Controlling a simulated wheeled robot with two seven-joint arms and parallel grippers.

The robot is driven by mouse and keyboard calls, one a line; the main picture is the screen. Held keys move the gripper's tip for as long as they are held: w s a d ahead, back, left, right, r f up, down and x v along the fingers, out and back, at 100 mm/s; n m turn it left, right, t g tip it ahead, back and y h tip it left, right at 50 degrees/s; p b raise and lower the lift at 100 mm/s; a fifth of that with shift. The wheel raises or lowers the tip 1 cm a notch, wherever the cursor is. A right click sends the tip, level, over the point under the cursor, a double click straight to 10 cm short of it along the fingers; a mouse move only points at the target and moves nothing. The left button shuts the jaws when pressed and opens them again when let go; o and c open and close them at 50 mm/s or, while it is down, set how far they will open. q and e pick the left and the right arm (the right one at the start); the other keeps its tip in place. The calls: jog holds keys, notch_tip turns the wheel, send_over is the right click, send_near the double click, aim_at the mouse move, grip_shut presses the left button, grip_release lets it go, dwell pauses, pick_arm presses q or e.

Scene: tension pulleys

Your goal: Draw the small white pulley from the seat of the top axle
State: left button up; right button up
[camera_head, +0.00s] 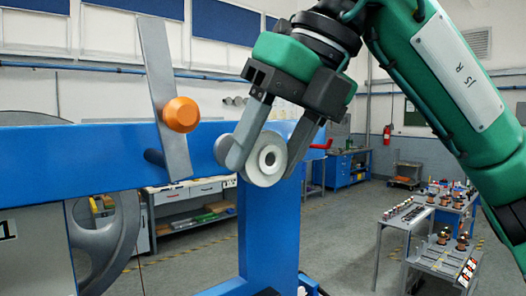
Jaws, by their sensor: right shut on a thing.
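The small white pulley (262,175) is a pale grey-white wheel with a dark centre, near the middle of the head view. It stands on edge in front of the upper part of the blue frame (268,225). My right gripper (266,160) comes down from above and is shut on the pulley, with one grey finger on its left side and the other on its right. The axle seat is hidden behind the pulley and fingers, so I cannot tell whether the pulley still sits on it. My left gripper is not in view.
A grey flat lever (160,75) with an orange knob (181,114) stands left of the pulley on the blue beam (90,155). A large grey wheel (120,235) is below left. Carts with parts (440,235) stand at the right. The floor between is clear.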

jog(key=shift+s+d, duration=0.3)
jog(key=shift+s, duration=0.15)
jog(key=s+d+b, duration=0.1)
jog(key=s+d, duration=0.1)
jog(key=s, duration=0.1)
jog(key=shift+s+d+b, duration=0.15)
jog(key=shift+d+b, duration=0.05)
jog(key=shift+b, duration=0.2)
dwell(0.4)
